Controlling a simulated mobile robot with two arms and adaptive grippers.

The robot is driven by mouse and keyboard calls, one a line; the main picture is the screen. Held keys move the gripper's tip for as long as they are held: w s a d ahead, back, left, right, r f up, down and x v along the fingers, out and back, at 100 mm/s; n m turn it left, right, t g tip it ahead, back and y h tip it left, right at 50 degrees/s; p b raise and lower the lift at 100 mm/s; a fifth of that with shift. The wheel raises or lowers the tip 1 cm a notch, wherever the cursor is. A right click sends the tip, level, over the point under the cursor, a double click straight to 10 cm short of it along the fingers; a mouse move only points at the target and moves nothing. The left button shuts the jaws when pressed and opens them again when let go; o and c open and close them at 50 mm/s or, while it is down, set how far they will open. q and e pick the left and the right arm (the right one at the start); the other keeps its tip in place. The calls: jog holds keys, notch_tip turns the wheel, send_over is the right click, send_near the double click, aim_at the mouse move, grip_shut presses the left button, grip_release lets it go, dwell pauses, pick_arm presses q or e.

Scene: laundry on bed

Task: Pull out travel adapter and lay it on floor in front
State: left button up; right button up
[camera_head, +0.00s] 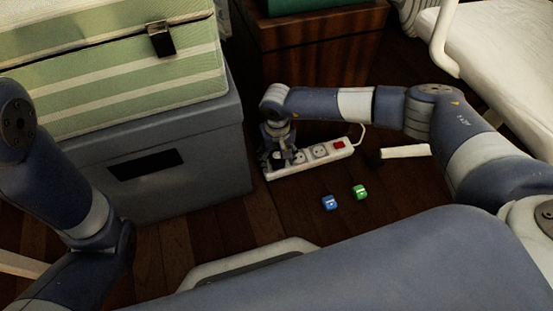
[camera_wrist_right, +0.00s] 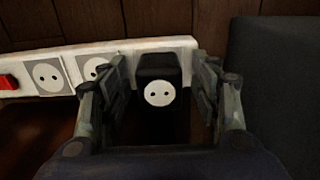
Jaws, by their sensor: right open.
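A black travel adapter (camera_wrist_right: 158,92) with a white round socket face sits in the end socket of a white power strip (camera_wrist_right: 140,46). In the head view the power strip (camera_head: 341,154) lies on the floor, and the adapter is mostly hidden by my right gripper (camera_head: 281,156). In the wrist view my right gripper (camera_wrist_right: 160,105) is open, with one finger on each side of the adapter and a visible gap to it. My left arm shows at the left of the head view, but its gripper is out of frame.
A blue-grey box (camera_head: 227,150) stands left of the strip, with a green striped case (camera_head: 120,70) on it. A wooden cabinet (camera_head: 325,50) is behind. A blue cube (camera_head: 328,203), a green cube (camera_head: 360,192) and a white bar-shaped object (camera_head: 405,151) lie on the floor.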

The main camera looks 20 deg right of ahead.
aim_at(277, 155)
dwell(0.8)
grip_shut()
jog(key=shift+r, duration=0.1)
jog(key=shift+r+p, duration=2.25)
jog(key=shift+r, duration=0.7)
